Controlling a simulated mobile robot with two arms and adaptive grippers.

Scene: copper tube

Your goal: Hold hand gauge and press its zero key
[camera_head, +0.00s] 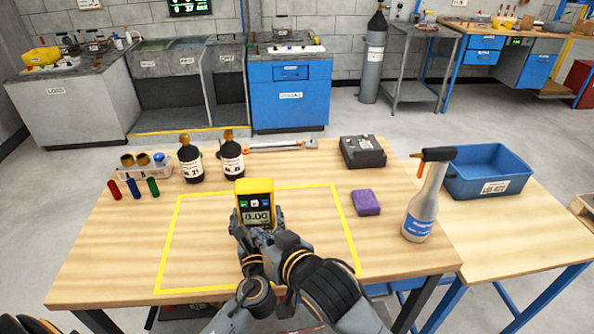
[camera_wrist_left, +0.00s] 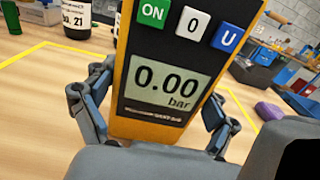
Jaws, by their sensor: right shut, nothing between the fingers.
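The hand gauge (camera_head: 256,203) is a yellow-cased device, standing upright near the middle of the yellow-outlined area. Its face shows in the left wrist view (camera_wrist_left: 163,80), with a green ON key, a white 0 key (camera_wrist_left: 193,25) and a blue U key in a row. The display reads 0.00 bar. My left gripper (camera_head: 257,226) has its fingers on both sides of the gauge's lower body, also seen in the left wrist view (camera_wrist_left: 155,115). My right gripper (camera_head: 268,241) is shut and empty, just below the gauge, partly merged with the left one in view.
Two dark bottles (camera_head: 232,160) and a small rack stand behind left. A grey device (camera_head: 362,152) is behind right. A purple sponge (camera_head: 366,202), a spray bottle (camera_head: 421,205) and a blue bin (camera_head: 488,172) are at the right. The outlined area left of the gauge is clear.

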